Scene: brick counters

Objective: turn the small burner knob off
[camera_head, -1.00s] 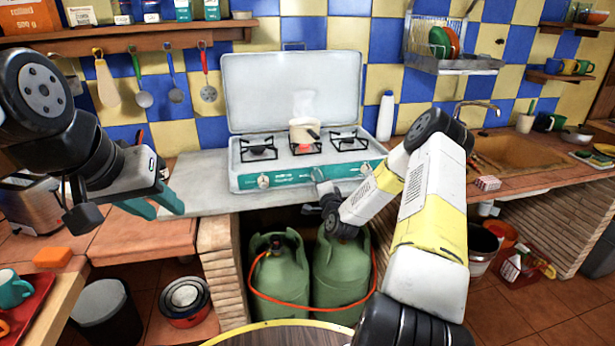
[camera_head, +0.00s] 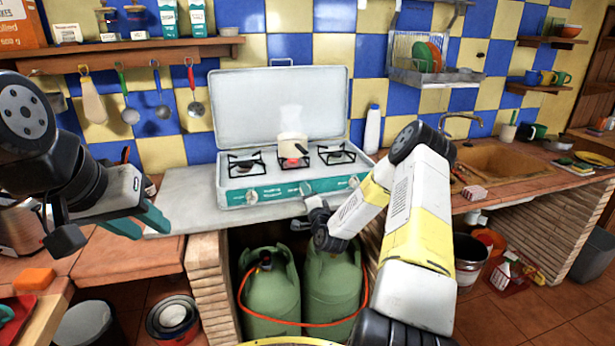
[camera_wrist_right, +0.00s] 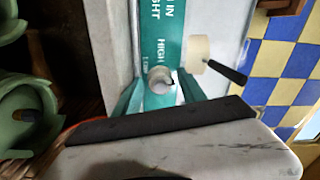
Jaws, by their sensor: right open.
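The white and teal camping stove (camera_head: 230,197) stands on the counter with its lid up. A cream pot (camera_head: 291,147) sits on the middle burner, which glows red underneath. The front panel has a left knob (camera_head: 251,196), a middle knob (camera_head: 305,188) and a right knob (camera_head: 354,181). My right gripper (camera_head: 313,204) is at the stove's front, just below the middle knob. In the right wrist view, a round knob (camera_wrist_right: 160,80) lies between the open teal fingers (camera_wrist_right: 160,90); contact cannot be told. My left gripper (camera_head: 142,221) hangs empty at left, its fingers apart.
Green gas cylinders (camera_head: 272,295) with an orange hose stand under the counter. A white bottle (camera_head: 373,129) stands right of the stove, and a sink (camera_head: 495,160) lies farther right. Utensils hang from the shelf (camera_head: 140,55) at upper left.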

